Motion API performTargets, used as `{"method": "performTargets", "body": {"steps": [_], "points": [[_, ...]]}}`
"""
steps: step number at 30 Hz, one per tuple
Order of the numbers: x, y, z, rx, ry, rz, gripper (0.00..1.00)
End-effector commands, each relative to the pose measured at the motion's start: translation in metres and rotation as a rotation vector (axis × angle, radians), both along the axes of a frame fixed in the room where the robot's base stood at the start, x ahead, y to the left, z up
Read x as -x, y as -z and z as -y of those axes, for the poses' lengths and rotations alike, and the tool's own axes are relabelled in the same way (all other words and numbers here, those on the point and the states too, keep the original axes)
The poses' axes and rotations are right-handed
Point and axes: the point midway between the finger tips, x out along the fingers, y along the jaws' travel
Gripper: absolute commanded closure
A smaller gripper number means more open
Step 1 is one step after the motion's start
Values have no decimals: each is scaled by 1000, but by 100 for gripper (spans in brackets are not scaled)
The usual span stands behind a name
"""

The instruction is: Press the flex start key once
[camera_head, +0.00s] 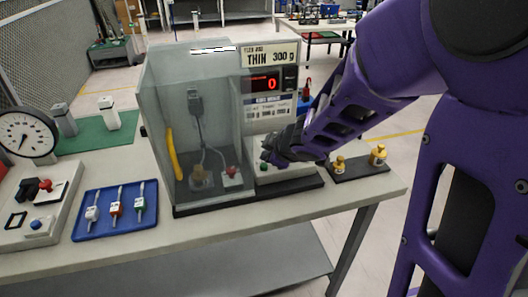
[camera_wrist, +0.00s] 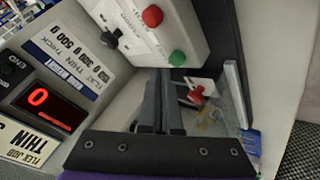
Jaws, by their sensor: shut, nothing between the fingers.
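The flex machine (camera_head: 195,125) is a clear-walled cabinet on the bench, with a red display (camera_head: 265,84) reading 0. At its right foot is a pale control box (camera_wrist: 165,35) with a green button (camera_wrist: 177,58), a red button (camera_wrist: 152,15) and a black switch (camera_wrist: 112,36). Their small labels are not legible, so I cannot tell which is named flex start. My gripper (camera_wrist: 165,72) is shut and empty, its tips close to the green button in the wrist view. Contact is not clear. In the head view my gripper (camera_head: 268,158) partly hides the box.
A blue tray (camera_head: 113,232) with several small tagged pieces lies left of the cabinet. Further left are a dial gauge (camera_head: 25,133) and a panel (camera_head: 40,205) with red and blue knobs. Brass weights (camera_head: 378,154) stand on a dark strip at the right.

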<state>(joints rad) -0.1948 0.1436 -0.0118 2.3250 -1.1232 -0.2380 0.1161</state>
Motion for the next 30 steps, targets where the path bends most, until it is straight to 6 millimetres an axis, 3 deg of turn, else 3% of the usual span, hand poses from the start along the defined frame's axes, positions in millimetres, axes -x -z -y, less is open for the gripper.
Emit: {"method": "performTargets", "body": {"steps": [30], "points": [[0,9,0,0,0,0,100]]}}
